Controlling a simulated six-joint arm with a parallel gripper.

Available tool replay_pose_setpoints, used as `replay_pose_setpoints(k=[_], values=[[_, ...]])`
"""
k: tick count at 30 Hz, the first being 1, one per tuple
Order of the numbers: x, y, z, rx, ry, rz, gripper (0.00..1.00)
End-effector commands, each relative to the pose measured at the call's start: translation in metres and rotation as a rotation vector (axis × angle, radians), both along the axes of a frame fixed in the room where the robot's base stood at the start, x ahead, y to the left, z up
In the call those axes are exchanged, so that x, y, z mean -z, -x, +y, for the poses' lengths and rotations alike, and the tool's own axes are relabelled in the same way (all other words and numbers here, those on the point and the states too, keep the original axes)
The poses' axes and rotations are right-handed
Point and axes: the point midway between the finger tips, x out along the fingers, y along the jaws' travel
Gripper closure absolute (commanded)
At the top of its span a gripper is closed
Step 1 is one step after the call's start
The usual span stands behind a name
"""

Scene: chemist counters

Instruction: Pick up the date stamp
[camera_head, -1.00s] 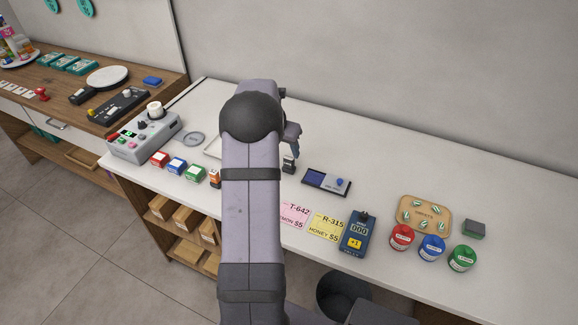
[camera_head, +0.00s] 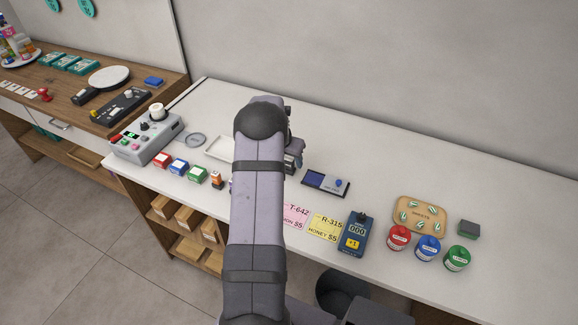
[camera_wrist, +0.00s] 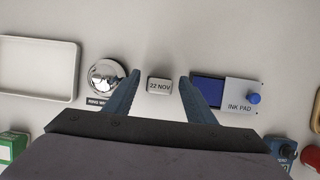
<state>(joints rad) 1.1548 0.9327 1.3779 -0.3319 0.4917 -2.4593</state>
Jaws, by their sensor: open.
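The date stamp (camera_wrist: 160,86) shows in the wrist view as a small pale block marked "22 NOV". It sits near the middle, between the two fingers of my gripper (camera_wrist: 159,76) in the picture, with a visible gap to each finger. The fingers are spread and hold nothing. I cannot tell how far the fingertips are above the counter. In the head view my arm covers most of the area around the stamp, and the end of my gripper shows beside the ink pad (camera_head: 320,181).
In the wrist view a silver bell (camera_wrist: 106,74) is close outside the left finger, and the ink pad (camera_wrist: 209,90) lies by the right finger. A white tray (camera_wrist: 74,70) is further left. The white counter (camera_head: 430,165) is clear behind the ink pad.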

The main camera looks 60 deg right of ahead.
Motion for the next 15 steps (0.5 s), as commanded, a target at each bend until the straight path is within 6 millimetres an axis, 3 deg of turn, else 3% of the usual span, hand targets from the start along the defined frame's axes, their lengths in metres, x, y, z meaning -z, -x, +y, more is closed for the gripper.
replay_pose_setpoints(k=[6, 12, 15], values=[[0.0006, 0.0002, -0.0003, 0.000, 0.000, 0.000, 0.50], [0.0005, 0.0001, -0.0002, 0.000, 0.000, 0.000, 0.98], [-0.0002, 0.0000, -0.0005, 0.000, 0.001, 0.000, 0.98]])
